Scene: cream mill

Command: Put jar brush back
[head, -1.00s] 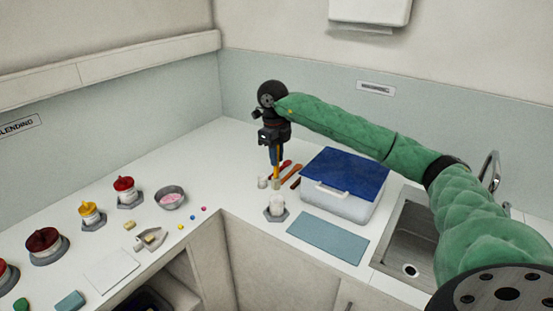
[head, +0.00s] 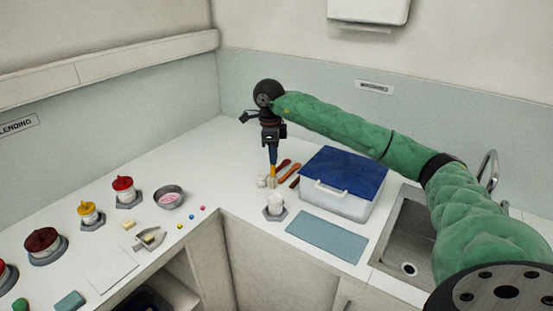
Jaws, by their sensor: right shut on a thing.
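My right gripper (head: 271,148) is over the back corner of the counter, pointing down and shut on the jar brush. The jar brush (head: 273,170) hangs nearly upright below it, with a yellow-orange part showing. Its lower end is at or just above small pale things (head: 262,181) on the counter; I cannot tell whether it touches them. The upper part of the brush is hidden by the gripper. My left gripper is not in view.
Red and orange utensils (head: 289,172) lie close to the right of the brush. A blue-lidded box (head: 343,172) stands farther right, beside the sink (head: 408,235). A white jar (head: 275,201) stands in front, with a blue mat (head: 327,235) beside it.

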